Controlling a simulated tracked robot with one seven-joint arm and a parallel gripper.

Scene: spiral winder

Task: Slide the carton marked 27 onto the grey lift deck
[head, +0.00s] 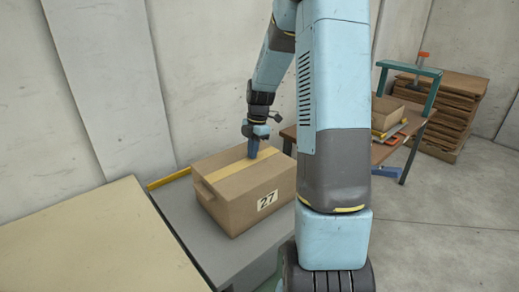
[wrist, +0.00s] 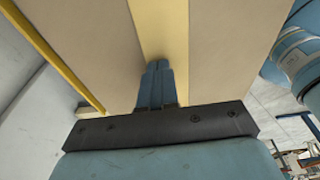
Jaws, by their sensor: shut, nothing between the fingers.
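The brown carton marked 27 (head: 235,207) sits upright on a grey flat surface (head: 190,222), which looks like the lift deck. Its label faces front and yellow tape runs along its top. My arm hides the carton's right end and the deck's right side, so I cannot tell whether it rests fully on the deck. My gripper (head: 253,150) points down at the tape near the carton's back edge, shut and empty. In the wrist view, the shut fingers (wrist: 155,80) lie over the tape of the carton (wrist: 220,50); I cannot tell whether they touch it.
A yellow strip (head: 168,178) runs along the deck's back edge, near the wall. A beige tabletop (head: 90,245) fills the front left. At the right stand a brown bench with a box (head: 386,112) and a teal frame (head: 408,68), with stacked brown boards (head: 450,115) behind.

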